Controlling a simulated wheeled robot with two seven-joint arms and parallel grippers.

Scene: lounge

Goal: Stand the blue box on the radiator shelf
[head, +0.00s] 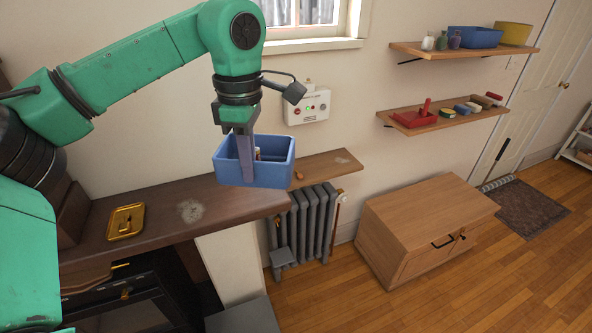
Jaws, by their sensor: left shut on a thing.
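The blue box (272,174) is an open-topped bin, roughly upright, with a small pale and brown thing partly visible inside. My left gripper (246,168) points down and is shut on the box's wall, with one finger in front of the near side; the other finger is mostly hidden. The radiator shelf (328,165) is a narrow wooden board above the grey radiator (312,222). The box covers the shelf's left part in the picture and seems to be held above it; the gap cannot be judged. My right gripper is not in view.
A dark wood mantel (160,213) with a gold tray (126,221) lies left of the radiator shelf. A white control box (308,106) is on the wall behind. Two wall shelves (455,54) (445,122) with several items and a wooden chest (425,220) stand right. The shelf's right part is mostly bare.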

